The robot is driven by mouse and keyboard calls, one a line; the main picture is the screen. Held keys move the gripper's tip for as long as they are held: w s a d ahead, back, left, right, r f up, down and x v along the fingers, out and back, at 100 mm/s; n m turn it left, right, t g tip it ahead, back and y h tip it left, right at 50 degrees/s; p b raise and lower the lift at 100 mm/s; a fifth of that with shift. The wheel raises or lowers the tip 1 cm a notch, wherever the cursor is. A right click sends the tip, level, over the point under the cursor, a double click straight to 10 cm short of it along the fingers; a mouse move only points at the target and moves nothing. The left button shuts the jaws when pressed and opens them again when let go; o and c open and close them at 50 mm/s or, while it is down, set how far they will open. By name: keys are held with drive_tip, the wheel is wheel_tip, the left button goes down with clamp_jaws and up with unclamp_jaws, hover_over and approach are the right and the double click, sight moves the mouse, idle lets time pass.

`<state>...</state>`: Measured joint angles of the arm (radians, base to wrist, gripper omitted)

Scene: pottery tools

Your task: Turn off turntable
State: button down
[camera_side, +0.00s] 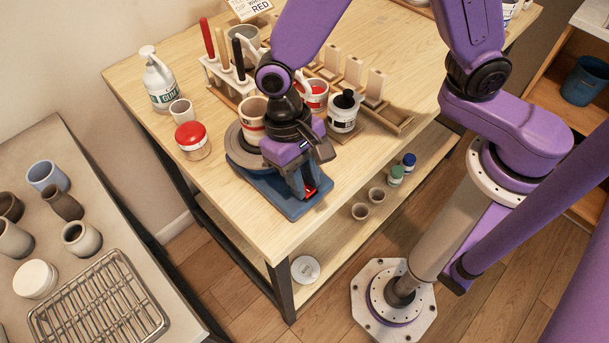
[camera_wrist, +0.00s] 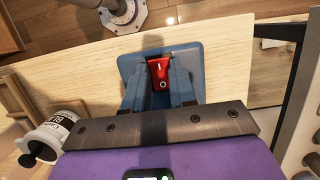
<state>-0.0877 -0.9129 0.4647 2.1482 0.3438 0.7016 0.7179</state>
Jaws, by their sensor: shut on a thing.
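The turntable has a blue base (camera_side: 285,203) and a round grey wheel (camera_side: 236,150), near the table's front edge. A light cup with a red band (camera_side: 251,118) stands on the wheel, partly hidden by my arm. The red rocker switch (camera_wrist: 159,73), marked I and O, sits on the blue base, which also shows in the wrist view (camera_wrist: 193,57). My gripper (camera_side: 308,191) points down at the base. Its fingers (camera_wrist: 160,66) are closed around the switch, one on each side. I cannot tell which way the rocker is tipped.
A red-lidded jar (camera_side: 192,138) and a gum bottle (camera_side: 159,78) stand left of the turntable. A white jar with a black top (camera_side: 343,110) stands to the right, before a wooden rack (camera_side: 376,87). The wooden tabletop (camera_side: 240,215) is bare along the front edge.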

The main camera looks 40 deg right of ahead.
drive_tip(key=c, duration=0.9)
unclamp_jaws()
drive_tip(key=shift+r, duration=0.1)
drive_tip(key=v, duration=1.7)
drive_tip(key=shift+r, duration=0.15)
drive_tip(key=shift+d, duration=0.1)
drive_tip(key=s+d+f+n+t, duration=0.1)
drive_tip(key=s+d+n, duration=0.3)
drive_tip(key=d, duration=0.3)
drive_tip(key=s+d+f+n+t, duration=0.1)
drive_tip(key=s+d+f+n, duration=0.1)
drive_tip(key=s+d+n, duration=0.2)
drive_tip(key=s+d+f+n+t, duration=0.1)
drive_tip(key=s+d+n, duration=0.3)
drive_tip(key=d, duration=0.7)
drive_tip(key=shift+s+f+n, duration=0.3)
drive_tip(key=shift+s+f, duration=0.25)
drive_tip(key=shift+f, duration=0.2)
